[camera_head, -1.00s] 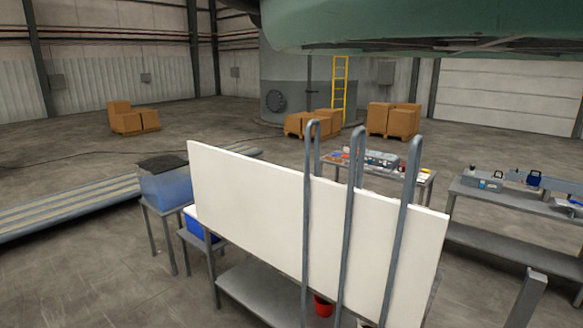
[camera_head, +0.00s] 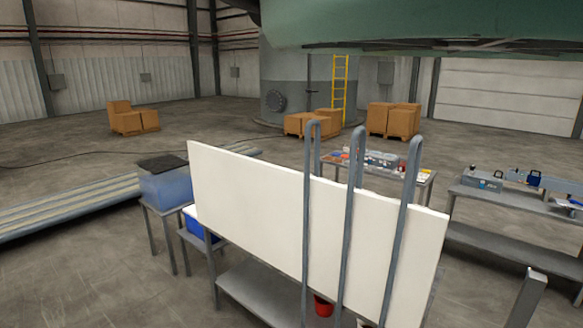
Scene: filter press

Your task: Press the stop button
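No stop button can be made out in the head view. A grey box (camera_head: 481,182) with small fittings stands on the right-hand bench, but its details are too small to tell. My gripper is not in view. A large green body fills the top right of the picture; I cannot tell what it belongs to.
A white panel (camera_head: 260,204) held by bent grey bars (camera_head: 348,215) stands close in front. Behind it are a table of tools (camera_head: 379,160), a right-hand bench (camera_head: 510,197) and a blue bin (camera_head: 166,187). Cardboard boxes (camera_head: 393,120) stand farther back. Open floor lies at left.

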